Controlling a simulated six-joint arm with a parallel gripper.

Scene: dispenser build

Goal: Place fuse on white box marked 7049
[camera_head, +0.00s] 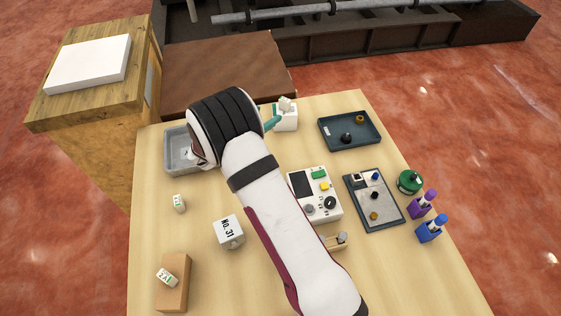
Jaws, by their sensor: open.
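My arm reaches from the bottom edge over the table, and its wrist hides most of my gripper. No marking 7049 is readable on any box. Another white box (229,231), marked No. 31, stands left of my arm.
A grey bin (173,152) is left of the wrist. A device with buttons (331,207), a dark tray (348,142), a panel (360,214), a green round item (410,182) and purple (421,207) and blue (431,231) holders stand right.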

